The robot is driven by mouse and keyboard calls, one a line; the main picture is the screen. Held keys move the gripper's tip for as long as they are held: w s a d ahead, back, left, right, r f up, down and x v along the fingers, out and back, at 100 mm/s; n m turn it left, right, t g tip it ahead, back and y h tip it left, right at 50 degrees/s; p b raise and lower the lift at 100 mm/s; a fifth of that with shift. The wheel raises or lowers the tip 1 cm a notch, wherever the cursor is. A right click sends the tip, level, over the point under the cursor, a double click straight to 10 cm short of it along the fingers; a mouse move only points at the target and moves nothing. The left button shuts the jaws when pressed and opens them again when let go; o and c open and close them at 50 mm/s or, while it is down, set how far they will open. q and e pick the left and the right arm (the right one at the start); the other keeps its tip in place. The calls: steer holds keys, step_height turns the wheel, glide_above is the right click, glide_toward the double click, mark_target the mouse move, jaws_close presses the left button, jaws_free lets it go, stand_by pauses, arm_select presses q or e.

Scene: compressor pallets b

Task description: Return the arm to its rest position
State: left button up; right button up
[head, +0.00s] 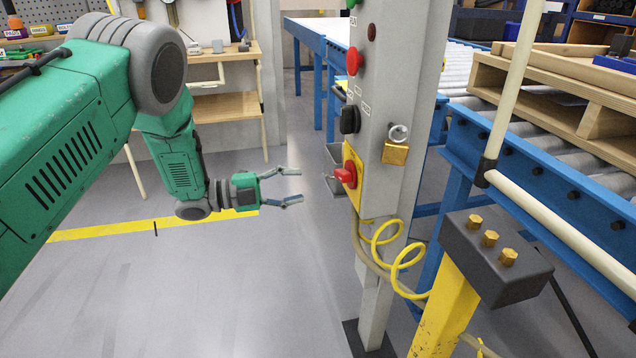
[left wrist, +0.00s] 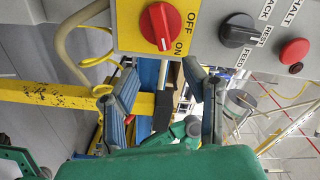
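My left arm comes in from the left in the head view, green with grey joints. Its gripper (head: 290,186) is open and empty, its two fingers spread apart and pointing right toward the grey control post (head: 393,60). The fingers are a short way left of the red rotary switch (head: 344,176) on its yellow plate and do not touch it. In the left wrist view the open fingers (left wrist: 165,100) show below the red switch (left wrist: 161,26), which is marked OFF and ON. My right gripper is not in view.
The post also carries a black selector knob (head: 349,120), a red button (head: 355,61) and a brass padlock (head: 395,154). A coiled yellow cable (head: 400,258) hangs below. A blue-framed roller conveyor (head: 540,150) stands right. The floor (head: 200,290) below the arm is clear.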

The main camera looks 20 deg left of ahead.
arm_select(q)
steer(key=shift+v, duration=1.05)
steer(key=s+d+f+n+g+y+p, duration=0.15)
steer(key=s+f+n+y+p, duration=0.25)
steer(key=s+f+n+y, duration=1.05)
steer(key=s+f+n+g+p, duration=0.1)
steer(key=s+n+g, duration=0.3)
steer(key=s, duration=0.8)
steer(key=s+f+n+g+p, duration=0.1)
steer(key=s+f+n+g, duration=0.3)
steer(key=s, duration=0.8)
steer(key=shift+n, duration=1.15)
steer(key=shift+a+y, duration=0.15)
steer(key=shift+y, duration=0.1)
